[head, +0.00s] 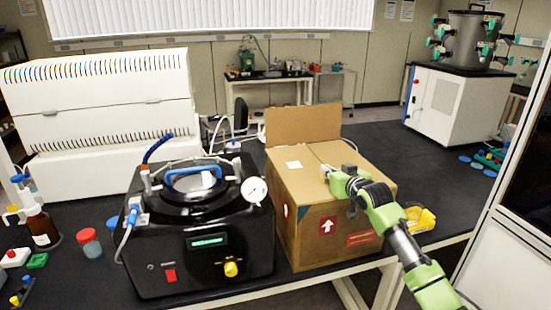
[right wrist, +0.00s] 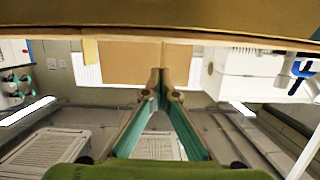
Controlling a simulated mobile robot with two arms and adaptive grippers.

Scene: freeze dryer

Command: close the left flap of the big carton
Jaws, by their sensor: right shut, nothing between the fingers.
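The big brown carton (head: 300,235) stands on the black bench, right of the black machine. One flap (head: 303,124) stands upright at its far side. The left part of its top (head: 285,180) looks flat and carries a white label; a seam runs beside it. My right gripper (head: 328,172) is at the carton's top, right of that label, shut and empty. I cannot tell whether it touches the cardboard. In the right wrist view its fingers (right wrist: 160,76) meet at the tips, close to the carton's brown surface (right wrist: 160,15). My left gripper is not in view.
The black machine (head: 205,250) with a gauge stands close on the carton's left. A yellow tray (head: 421,220) lies right of the carton. A white instrument (head: 100,110) fills the back left. The bench behind and right of the carton is mostly clear.

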